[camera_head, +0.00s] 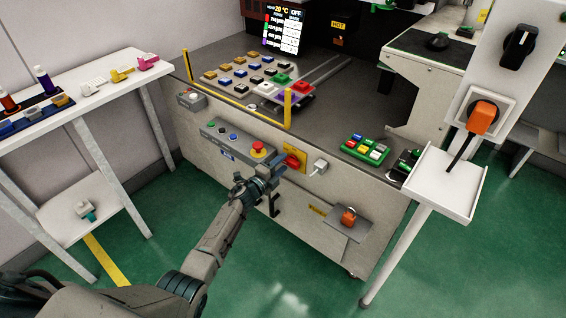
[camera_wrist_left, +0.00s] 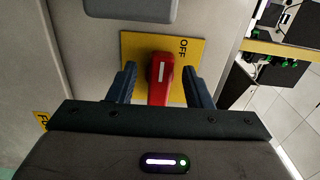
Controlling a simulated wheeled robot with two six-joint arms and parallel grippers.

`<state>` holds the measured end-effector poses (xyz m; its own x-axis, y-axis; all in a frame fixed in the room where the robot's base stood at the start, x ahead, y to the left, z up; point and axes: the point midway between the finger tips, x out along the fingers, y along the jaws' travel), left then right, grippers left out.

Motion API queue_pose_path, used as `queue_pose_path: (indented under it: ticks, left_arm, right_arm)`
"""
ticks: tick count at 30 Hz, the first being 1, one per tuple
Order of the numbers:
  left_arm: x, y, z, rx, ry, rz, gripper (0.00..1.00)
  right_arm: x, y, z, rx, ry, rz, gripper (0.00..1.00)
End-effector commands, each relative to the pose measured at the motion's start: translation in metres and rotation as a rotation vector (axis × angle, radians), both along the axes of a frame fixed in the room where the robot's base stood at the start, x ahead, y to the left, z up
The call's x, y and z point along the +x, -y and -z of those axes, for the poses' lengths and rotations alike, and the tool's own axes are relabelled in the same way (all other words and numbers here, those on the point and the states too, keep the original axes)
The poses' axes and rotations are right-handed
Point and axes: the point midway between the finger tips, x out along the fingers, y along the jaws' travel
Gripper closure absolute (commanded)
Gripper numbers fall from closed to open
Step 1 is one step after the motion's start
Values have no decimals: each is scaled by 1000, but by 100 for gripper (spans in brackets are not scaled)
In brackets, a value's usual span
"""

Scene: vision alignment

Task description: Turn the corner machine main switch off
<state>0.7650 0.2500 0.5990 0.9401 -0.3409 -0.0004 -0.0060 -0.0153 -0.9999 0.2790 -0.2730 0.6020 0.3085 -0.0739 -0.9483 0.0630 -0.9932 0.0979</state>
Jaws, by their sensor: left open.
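The main switch is a red rotary handle (camera_head: 292,161) on a yellow plate (camera_head: 299,152), on the front panel of the grey machine. In the left wrist view the red handle (camera_wrist_left: 160,82) lies lengthwise between my fingers, with a white line along it. The word OFF is printed on the yellow plate (camera_wrist_left: 134,49) to the upper right of the handle, and the handle's line does not point at it. My left gripper (camera_head: 278,172) is open at the switch; in the wrist view its two fingers (camera_wrist_left: 160,84) stand either side of the handle, with gaps. My right gripper is not in view.
A red mushroom button (camera_head: 258,148) on a grey button box sits just left of the switch. A white socket with a plug (camera_head: 319,167) is just right. An orange-handled switch (camera_head: 349,216) is lower right. A white stand (camera_head: 450,183) rises at right.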

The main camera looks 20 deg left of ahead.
Motion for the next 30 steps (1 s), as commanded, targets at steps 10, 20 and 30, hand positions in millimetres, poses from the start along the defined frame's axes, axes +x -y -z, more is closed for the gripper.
queue_pose_path:
  ticks: [10, 20, 30]
  left_arm:
    - [-62, -23, -1, 2, 0, 0, 55]
    - [-88, -32, 0, 1, 0, 0, 55]
    - [-88, -32, 0, 0, 0, 0, 55]
  right_arm:
    - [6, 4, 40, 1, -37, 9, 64]
    - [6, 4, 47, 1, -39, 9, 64]
    - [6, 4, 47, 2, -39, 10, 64]
